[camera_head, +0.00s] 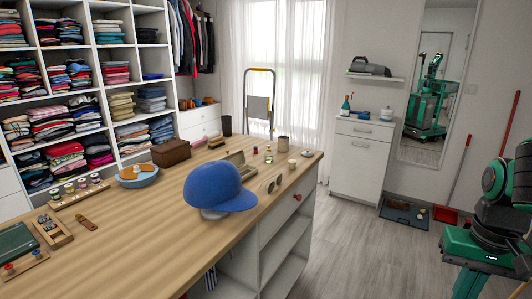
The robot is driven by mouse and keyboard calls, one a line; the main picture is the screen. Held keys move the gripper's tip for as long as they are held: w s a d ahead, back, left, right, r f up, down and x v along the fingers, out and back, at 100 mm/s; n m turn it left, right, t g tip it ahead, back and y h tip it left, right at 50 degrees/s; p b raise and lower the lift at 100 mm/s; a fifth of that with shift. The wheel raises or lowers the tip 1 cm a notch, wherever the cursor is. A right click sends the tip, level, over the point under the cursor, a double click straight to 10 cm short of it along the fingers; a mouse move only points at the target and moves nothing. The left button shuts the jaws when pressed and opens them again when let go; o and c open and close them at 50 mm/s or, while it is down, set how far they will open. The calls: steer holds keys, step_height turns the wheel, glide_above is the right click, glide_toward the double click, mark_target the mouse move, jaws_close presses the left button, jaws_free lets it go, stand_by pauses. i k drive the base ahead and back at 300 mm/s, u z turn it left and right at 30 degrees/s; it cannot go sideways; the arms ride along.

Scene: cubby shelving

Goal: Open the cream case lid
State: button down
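A beige, cream-like case (238,161) sits on the wooden table behind a blue cap (219,187), which hides its near side. A flat panel seems to stand up at its back, but it is too small to tell how far its lid is open. A brown lidded box (171,152) is further left. My arm shows at the right edge, beyond the table and well apart from the case. My gripper is out of frame.
The wooden table (140,215) has free room at its front. Sunglasses (274,184), a blue bowl (137,175) and small jars stand around the case. Grey floor (350,245) is clear right of the table. A white cabinet (361,160) and a mirror reflecting me stand behind.

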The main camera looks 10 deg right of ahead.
mark_target(237, 158)
steer(key=z, duration=0.25)
steer(key=k, duration=0.6)
steer(key=z, duration=0.6)
steer(key=i, duration=1.05)
steer(key=u, duration=0.5)
steer(key=i, duration=1.1)
steer(key=u, duration=0.8)
steer(key=i, duration=0.35)
steer(key=u, duration=0.1)
